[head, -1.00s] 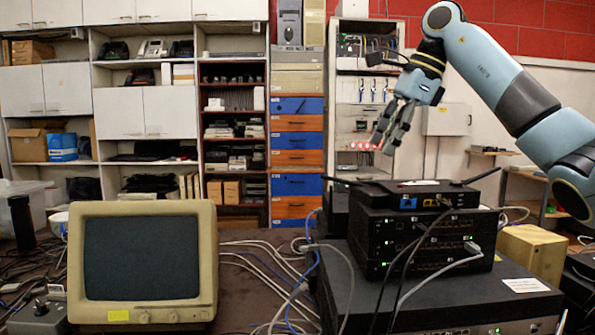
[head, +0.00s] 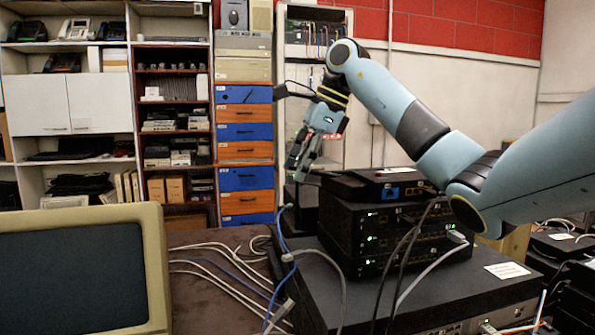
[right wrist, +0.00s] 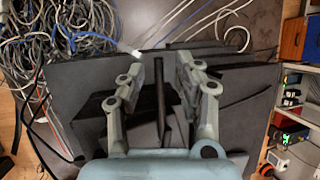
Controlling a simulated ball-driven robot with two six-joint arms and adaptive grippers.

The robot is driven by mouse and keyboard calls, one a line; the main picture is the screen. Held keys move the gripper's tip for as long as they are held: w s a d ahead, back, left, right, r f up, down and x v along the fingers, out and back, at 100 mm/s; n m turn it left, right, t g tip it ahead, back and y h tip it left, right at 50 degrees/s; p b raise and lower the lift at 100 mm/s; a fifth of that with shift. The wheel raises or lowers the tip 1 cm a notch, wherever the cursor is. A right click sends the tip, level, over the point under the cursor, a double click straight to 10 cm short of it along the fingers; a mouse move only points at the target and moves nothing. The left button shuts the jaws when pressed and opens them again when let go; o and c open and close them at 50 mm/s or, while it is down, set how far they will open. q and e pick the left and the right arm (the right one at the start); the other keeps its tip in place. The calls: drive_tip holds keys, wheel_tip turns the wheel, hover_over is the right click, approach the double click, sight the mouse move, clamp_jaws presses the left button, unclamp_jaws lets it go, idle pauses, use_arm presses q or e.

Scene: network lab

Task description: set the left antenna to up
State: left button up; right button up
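The black router (head: 385,184), with a blue port on its front, lies on top of a stack of black network boxes. My right gripper (head: 298,169) points down at the router's left end, fingers apart. In the right wrist view, the open fingers (right wrist: 168,68) stand on either side of a thin dark bar, which looks like the left antenna (right wrist: 160,95). The bar appears to lie flat; I cannot tell whether a finger touches it. The right antenna is hidden behind my right arm in the head view. My left gripper is not in view.
Stacked boxes with green lights (head: 385,240) stand on a wide black case (head: 330,290). Black and grey cables hang over their front. An old monitor (head: 80,270) is at the lower left, and loose cables lie on the table between.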

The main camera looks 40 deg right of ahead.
drive_tip(key=shift+w+a+f, duration=0.15)
drive_tip(key=shift+f, duration=0.4)
clamp_jaws()
